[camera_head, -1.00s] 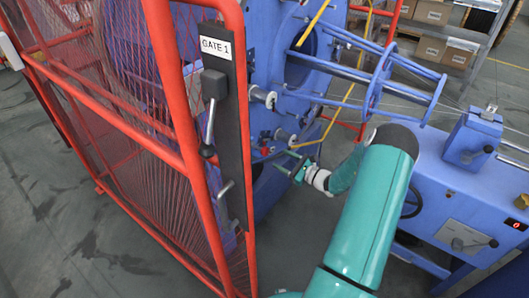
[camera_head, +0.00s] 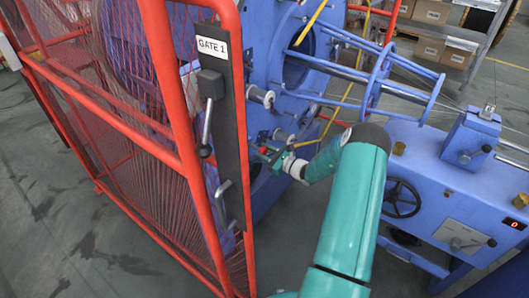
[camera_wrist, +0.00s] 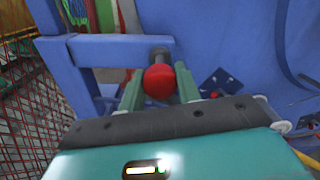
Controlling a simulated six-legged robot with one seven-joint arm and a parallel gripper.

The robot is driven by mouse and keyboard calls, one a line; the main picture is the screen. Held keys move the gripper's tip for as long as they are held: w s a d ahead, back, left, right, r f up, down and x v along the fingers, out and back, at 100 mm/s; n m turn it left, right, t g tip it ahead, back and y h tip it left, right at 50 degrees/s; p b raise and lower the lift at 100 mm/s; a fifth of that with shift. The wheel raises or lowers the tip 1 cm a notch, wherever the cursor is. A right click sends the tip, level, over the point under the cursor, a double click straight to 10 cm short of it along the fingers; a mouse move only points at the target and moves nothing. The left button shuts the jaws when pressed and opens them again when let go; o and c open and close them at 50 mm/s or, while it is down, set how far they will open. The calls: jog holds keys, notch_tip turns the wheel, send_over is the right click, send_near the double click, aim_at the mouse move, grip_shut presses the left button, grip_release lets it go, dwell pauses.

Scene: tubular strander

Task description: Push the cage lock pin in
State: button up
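The cage lock pin shows in the wrist view as a red ball knob (camera_wrist: 159,82) on a dark shaft, in front of a blue bracket (camera_wrist: 122,50). My gripper (camera_wrist: 159,92) has its two green fingers apart, one on each side of the knob. A narrow gap shows between the knob and each finger, so it looks open around the knob. How deep the knob lies between the fingers is hard to tell. In the head view my gripper (camera_head: 268,154) is at the blue machine, low beside the gate; the knob is small there and mostly hidden.
The red mesh gate (camera_head: 165,120) marked GATE 1, with a black handle (camera_head: 207,115), stands just left of my gripper. A blue frame of rods (camera_head: 375,85) is above my arm. A blue cabinet with a handwheel (camera_head: 402,199) is on the right.

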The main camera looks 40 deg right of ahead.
grip_shut()
jog(key=shift+x, duration=1.7)
jog(key=shift+r, duration=0.1)
jog(key=o, duration=0.8)
grip_release()
jog(key=shift+w, duration=0.15)
jog(key=shift+c, duration=0.2)
jog(key=v, duration=1.4)
jog(key=shift+d, duration=0.1)
